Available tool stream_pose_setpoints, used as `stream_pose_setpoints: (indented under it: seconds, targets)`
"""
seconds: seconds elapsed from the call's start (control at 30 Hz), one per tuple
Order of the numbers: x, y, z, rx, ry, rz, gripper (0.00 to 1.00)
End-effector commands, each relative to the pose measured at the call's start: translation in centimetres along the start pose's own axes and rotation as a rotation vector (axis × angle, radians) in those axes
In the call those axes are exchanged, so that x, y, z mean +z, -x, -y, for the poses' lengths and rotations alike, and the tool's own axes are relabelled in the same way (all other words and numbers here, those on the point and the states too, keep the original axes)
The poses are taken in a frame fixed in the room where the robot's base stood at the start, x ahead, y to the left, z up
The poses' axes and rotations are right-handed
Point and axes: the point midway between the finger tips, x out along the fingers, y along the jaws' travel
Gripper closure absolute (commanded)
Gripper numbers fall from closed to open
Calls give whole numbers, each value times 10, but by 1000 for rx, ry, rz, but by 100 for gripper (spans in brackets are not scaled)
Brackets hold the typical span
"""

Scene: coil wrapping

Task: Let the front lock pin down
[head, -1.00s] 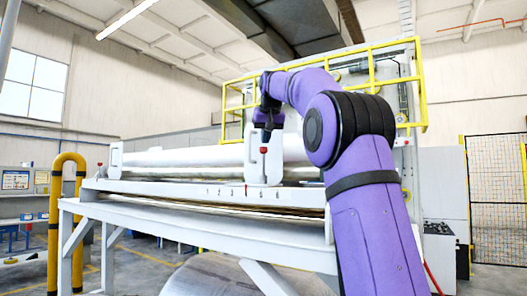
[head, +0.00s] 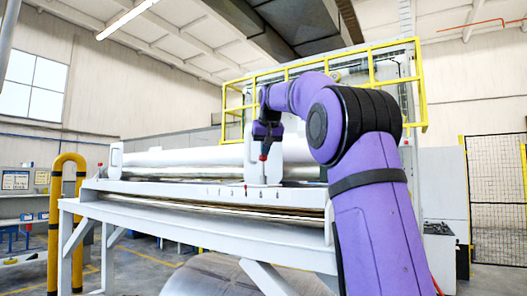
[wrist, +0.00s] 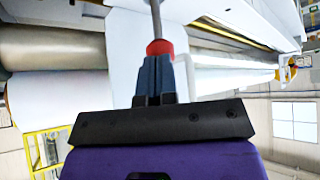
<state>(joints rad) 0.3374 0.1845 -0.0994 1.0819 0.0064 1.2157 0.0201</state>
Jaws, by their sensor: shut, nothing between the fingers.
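The front lock pin shows as a red knob (head: 263,157) on the white end bracket (head: 273,168) of the machine in the head view. In the wrist view the red knob (wrist: 160,47) sits on a thin grey rod (wrist: 156,18). My gripper (head: 263,152) is directly above the knob, pointing down. In the wrist view my gripper's (wrist: 158,60) dark fingers are together, with their tips against or very close to the knob; I cannot tell if they touch. Nothing is between the fingers. The pin's lower end is hidden.
A long pale roll (head: 185,157) lies along the machine behind the white front beam (head: 200,187). Yellow railing (head: 300,72) runs above and behind. A yellow bent-pipe guard (head: 54,225) stands at the left. A large metal coil (head: 210,275) lies under the frame.

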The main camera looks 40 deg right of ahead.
Motion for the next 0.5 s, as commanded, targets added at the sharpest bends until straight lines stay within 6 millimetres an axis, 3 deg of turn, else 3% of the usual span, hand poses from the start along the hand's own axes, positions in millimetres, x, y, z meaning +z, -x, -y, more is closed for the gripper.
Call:
stream_pose_setpoints:
  seconds: [0.2,0.5]
  targets:
    - [12,-19,0,1,0,21,100]
    - [12,-21,0,2,0,25,100]
